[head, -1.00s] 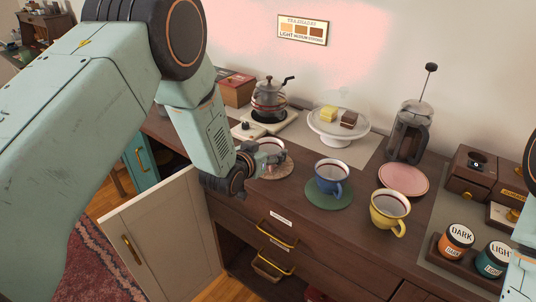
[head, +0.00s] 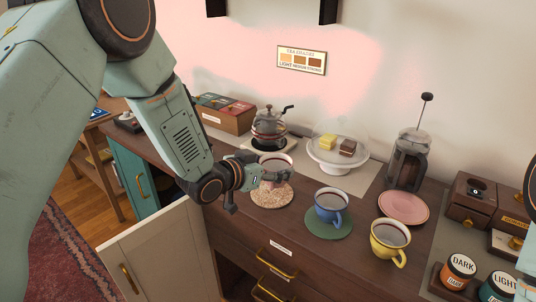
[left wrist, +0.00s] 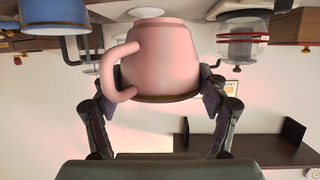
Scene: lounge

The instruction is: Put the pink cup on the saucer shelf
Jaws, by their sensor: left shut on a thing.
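My left gripper (head: 268,180) is shut on the pink cup, with a finger on each side of it. In the left wrist view the pink cup (left wrist: 165,60) appears upside down between the fingers, with its handle to the left. In the head view the pink cup (head: 276,163) is partly hidden by the gripper and appears just above a speckled round coaster (head: 272,198). A dark wall shelf (left wrist: 262,150) shows in the left wrist view, and dark parts of it (head: 328,10) show at the top of the head view. My right gripper is out of view.
A blue cup (head: 330,208) on a green coaster and a yellow cup (head: 390,240) stand to the right. A cabinet door (head: 160,250) hangs open.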

